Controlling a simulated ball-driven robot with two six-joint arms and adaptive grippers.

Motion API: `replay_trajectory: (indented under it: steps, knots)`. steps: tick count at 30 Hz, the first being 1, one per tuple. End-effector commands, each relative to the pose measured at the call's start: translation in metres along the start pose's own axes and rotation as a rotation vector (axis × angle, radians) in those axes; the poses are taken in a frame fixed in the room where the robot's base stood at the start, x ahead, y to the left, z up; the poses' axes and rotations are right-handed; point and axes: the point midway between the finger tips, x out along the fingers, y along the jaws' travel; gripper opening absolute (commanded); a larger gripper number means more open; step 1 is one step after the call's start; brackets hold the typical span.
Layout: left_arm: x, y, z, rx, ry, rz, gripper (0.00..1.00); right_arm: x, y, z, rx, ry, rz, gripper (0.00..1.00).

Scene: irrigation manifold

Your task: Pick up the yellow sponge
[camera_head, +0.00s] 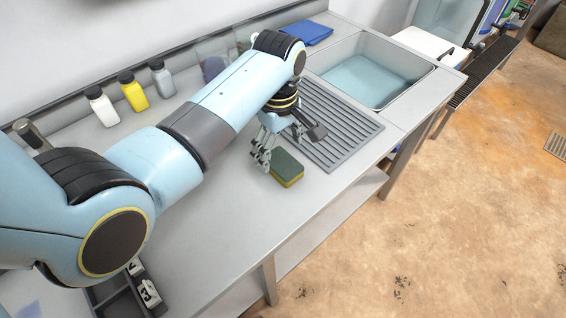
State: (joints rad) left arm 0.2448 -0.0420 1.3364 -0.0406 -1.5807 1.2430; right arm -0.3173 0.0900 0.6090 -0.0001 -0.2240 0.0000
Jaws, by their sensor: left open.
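The yellow sponge (287,169) lies flat on the grey counter, its dark green side up and its yellow side showing along the lower edge. My left gripper (288,150) is just above and behind it in the picture. My right gripper is not in view.
A ribbed drainboard (345,140) lies right of the sponge, with a sink (421,88) beyond. White (102,108), yellow (133,92) and grey (162,79) bottles stand along the wall. A blue cloth (306,33) lies at the back. The counter's front edge is near the sponge.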

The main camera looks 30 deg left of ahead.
Motion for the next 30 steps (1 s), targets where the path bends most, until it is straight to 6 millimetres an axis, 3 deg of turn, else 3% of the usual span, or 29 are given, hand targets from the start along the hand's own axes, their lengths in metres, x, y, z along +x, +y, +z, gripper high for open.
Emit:
replay_trajectory:
  steps: [10,20,27,30]
  knots:
    - [0.045,0.003,0.004,0.000,0.000,-0.002,0.83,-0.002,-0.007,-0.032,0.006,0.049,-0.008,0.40]
    - [0.053,0.003,0.003,0.000,0.000,0.000,0.83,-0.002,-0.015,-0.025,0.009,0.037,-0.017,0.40]
    - [0.053,0.002,0.003,0.000,0.000,0.000,0.51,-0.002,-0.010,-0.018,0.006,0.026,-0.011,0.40]
    - [0.053,0.002,0.003,0.000,0.000,0.000,0.43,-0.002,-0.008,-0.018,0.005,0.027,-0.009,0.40]
